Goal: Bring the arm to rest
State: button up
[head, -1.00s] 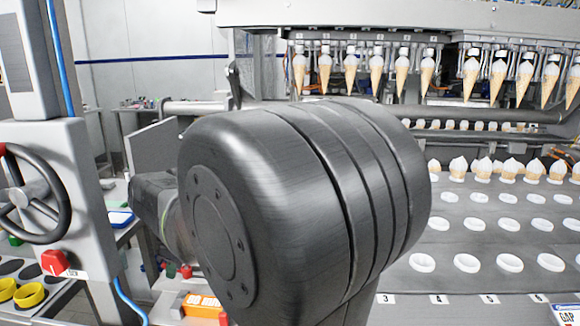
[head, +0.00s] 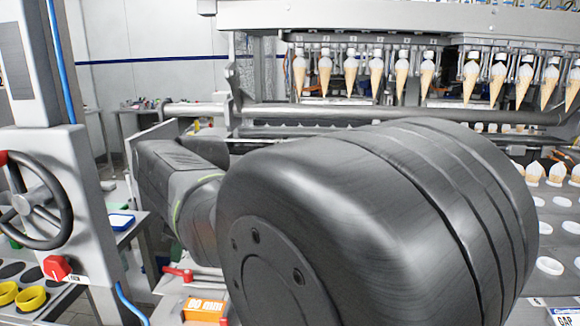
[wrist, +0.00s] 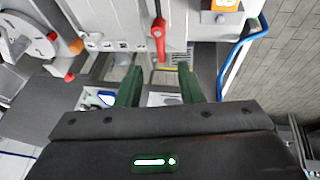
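My gripper (wrist: 160,75) shows in the wrist view with its two green fingers apart and nothing between them. Beyond the fingers are a grey machine panel and a red lever (wrist: 158,30). I see no contact between the fingers and anything. In the head view my own dark arm links fill the middle and lower right; my fingers are not visible there. The links hide part of the cone conveyor.
A grey machine column with a handwheel (head: 35,200) and red knob (head: 57,267) stands at left. Yellow rings (head: 30,298) lie below it. Hanging cones (head: 402,75) line the back; white-topped cones (head: 535,173) stand at right. An orange block (head: 203,308) sits low centre.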

aim_at(176, 271)
jog(key=b+x, duration=0.1)
jog(key=x, duration=0.7)
jog(key=shift+f, duration=0.15)
jog(key=shift+s+n, duration=0.1)
jog(key=shift+n, duration=0.5)
jog(key=shift+s+d+n+g+y, duration=0.15)
jog(key=shift+n+g, duration=0.25)
jog(key=shift+n, duration=0.25)
jog(key=shift+s+a+n+g+y, duration=0.15)
jog(key=shift+n+g, duration=0.25)
jog(key=shift+n, duration=0.25)
jog(key=shift+w+d, duration=0.1)
jog(key=shift+d, duration=0.1)
